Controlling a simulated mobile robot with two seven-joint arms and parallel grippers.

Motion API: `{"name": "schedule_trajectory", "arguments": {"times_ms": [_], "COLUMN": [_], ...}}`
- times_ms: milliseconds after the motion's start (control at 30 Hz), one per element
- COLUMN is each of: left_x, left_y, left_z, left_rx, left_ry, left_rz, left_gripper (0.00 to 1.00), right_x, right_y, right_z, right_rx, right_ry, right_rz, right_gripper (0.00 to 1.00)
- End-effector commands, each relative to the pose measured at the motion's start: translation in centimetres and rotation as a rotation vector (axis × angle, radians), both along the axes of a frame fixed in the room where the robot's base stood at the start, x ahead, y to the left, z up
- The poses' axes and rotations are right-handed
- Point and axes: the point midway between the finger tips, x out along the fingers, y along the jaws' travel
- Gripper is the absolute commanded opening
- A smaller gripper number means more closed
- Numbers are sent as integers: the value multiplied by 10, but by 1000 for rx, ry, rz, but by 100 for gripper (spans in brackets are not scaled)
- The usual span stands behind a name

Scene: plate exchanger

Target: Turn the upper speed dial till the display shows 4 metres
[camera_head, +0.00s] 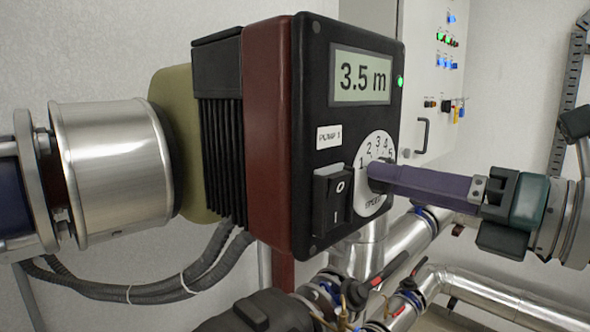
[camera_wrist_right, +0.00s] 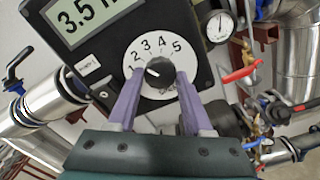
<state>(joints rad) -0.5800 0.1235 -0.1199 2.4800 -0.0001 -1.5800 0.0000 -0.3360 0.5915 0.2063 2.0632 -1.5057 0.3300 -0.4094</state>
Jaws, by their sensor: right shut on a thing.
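The upper pump's black control head (camera_head: 345,130) carries a grey display (camera_head: 361,77) that reads "3.5 m". Below it is the round white speed dial (camera_head: 370,203), numbered 1 to 5, with a black knob in its middle. My right gripper (camera_head: 375,175) comes in from the right, its purple fingers shut on the knob and hiding much of it in the head view. In the right wrist view, the fingers flank the black knob (camera_wrist_right: 159,70), whose light mark is too small to read surely. The display (camera_wrist_right: 85,18) is partly cut off there. My left gripper is not in view.
A black rocker switch (camera_head: 332,198) sits left of the dial. A green lamp (camera_head: 400,81) glows beside the display. Pipes with red-handled valves (camera_head: 390,268) run below right. A wall cabinet (camera_head: 430,70) stands behind. A pressure gauge (camera_wrist_right: 220,27) shows in the wrist view.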

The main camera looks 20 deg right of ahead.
Motion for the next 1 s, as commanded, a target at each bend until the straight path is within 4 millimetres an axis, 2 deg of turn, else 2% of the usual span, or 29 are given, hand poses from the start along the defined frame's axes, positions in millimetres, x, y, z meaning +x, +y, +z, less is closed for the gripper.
{"name": "schedule_trajectory", "arguments": {"times_ms": [400,433,700,1000], "left_x": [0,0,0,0], "left_y": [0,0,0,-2], "left_z": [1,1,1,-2], "left_rx": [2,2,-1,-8], "left_ry": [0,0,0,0], "left_rz": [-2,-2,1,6], "left_gripper": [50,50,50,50], "right_x": [0,0,0,-3], "right_y": [0,0,0,-2], "right_z": [1,1,0,-1], "right_rx": [10,9,9,8], "right_ry": [1,1,2,3], "right_rz": [1,1,0,-1], "right_gripper": [0,53,80,80]}}
